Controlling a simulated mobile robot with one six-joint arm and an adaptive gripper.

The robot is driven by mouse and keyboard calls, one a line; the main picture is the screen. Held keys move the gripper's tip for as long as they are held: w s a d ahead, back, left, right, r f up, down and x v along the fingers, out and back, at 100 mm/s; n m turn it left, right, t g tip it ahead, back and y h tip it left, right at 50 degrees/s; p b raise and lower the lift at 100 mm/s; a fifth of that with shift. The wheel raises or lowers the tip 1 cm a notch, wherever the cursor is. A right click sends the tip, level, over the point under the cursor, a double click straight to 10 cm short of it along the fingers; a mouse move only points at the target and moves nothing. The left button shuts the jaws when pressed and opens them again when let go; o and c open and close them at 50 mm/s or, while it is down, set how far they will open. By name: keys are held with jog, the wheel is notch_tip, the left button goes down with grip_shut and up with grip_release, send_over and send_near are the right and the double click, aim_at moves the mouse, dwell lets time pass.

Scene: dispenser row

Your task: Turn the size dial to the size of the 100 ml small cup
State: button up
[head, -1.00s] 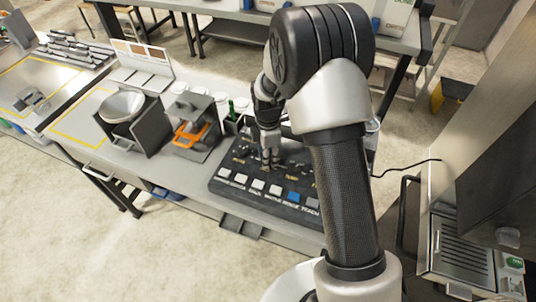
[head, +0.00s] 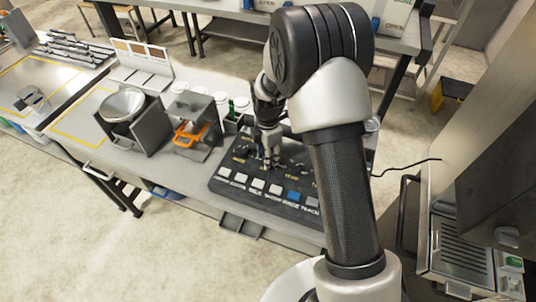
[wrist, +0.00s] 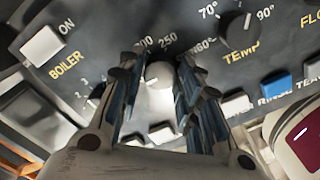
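My gripper (head: 271,163) reaches down over the panel. In the wrist view my gripper (wrist: 157,80) is open, one finger on each side of the dial, with light gaps showing. I cannot tell whether either fingertip touches it. The dial's pointer mark is not clear. I cannot identify the 100 ml small cup in these frames.
The TEMP dial (wrist: 236,27) is just right of my gripper, and the BOILER switch (wrist: 42,46) is to the left. Pale buttons and a blue button (head: 294,197) line the panel's front. A grey machine with an orange handle (head: 191,134) stands left of the panel.

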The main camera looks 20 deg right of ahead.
jog(key=o, duration=0.3)
jog(key=shift+r, duration=6)
